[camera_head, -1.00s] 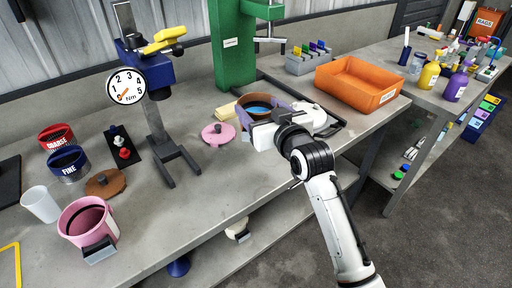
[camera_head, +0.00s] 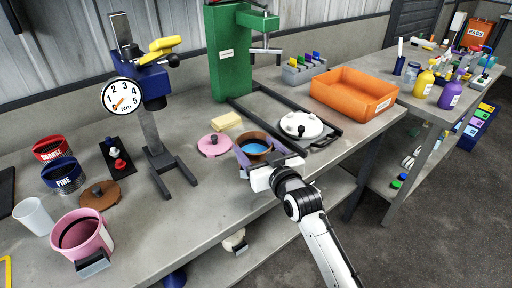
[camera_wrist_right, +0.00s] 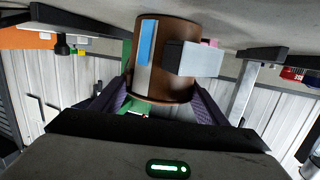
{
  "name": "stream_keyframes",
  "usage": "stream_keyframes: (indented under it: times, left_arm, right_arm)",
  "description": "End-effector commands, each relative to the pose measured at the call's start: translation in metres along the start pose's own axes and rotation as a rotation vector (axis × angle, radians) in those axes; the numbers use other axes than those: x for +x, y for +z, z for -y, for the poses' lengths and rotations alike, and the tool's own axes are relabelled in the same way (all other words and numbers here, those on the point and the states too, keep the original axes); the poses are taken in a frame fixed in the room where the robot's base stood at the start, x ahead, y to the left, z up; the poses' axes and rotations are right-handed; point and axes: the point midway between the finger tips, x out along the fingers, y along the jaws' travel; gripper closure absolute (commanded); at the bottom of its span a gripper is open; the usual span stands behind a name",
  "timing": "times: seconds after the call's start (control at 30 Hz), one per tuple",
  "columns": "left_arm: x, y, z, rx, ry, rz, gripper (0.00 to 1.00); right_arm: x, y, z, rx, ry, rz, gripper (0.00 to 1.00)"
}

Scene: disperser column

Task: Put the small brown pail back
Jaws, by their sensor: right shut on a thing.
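The small brown pail (camera_head: 255,146) has blue contents visible inside and is upright near the bench's front edge, right of the pink lid. My right gripper (camera_head: 264,163) is shut on it, with purple fingers on either side of its wall. In the upside-down right wrist view, the pail (camera_wrist_right: 165,45) shows a blue stripe and a grey block on its side, between the gripper fingers (camera_wrist_right: 163,98). I cannot tell whether its base touches the bench. A brown lid (camera_head: 100,195) lies at left beside the FINE pail. My left gripper is not in view.
The pink lid (camera_head: 214,145) and yellow block (camera_head: 227,121) lie close left of the pail. A white round lid (camera_head: 301,125) lies by the green column (camera_head: 232,65). The pink pail (camera_head: 82,236), white cup (camera_head: 33,215) and gauge stand (camera_head: 158,130) are farther left.

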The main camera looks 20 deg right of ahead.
Motion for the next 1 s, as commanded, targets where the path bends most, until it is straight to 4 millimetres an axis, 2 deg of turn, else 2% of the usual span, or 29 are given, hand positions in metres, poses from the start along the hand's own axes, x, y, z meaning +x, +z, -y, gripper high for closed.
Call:
stream_keyframes:
  times: [0.03,0.07,0.13,0.47,0.57,0.67,1.0]
  left_arm:
    - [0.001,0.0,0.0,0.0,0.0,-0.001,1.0]
    - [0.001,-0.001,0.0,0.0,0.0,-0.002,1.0]
    - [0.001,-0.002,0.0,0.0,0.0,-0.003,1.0]
    - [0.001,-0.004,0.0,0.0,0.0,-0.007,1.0]
    - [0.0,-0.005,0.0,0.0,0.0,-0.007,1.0]
    - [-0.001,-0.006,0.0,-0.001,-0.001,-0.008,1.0]
    - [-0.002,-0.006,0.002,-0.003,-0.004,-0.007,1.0]
  right_arm:
    - [0.0,0.0,0.0,0.0,0.0,-0.004,0.72]
    - [0.0,0.002,0.0,-0.001,0.0,0.0,0.28]
    - [0.0,0.002,0.0,-0.001,0.0,0.001,0.16]
    - [0.0,0.0,0.0,0.0,0.0,0.0,0.14]
    - [-0.006,-0.001,0.0,0.0,0.0,0.001,0.14]
    - [-0.022,0.0,0.0,-0.001,0.0,0.002,0.14]
    - [-0.093,0.0,0.0,-0.002,-0.001,0.003,0.14]
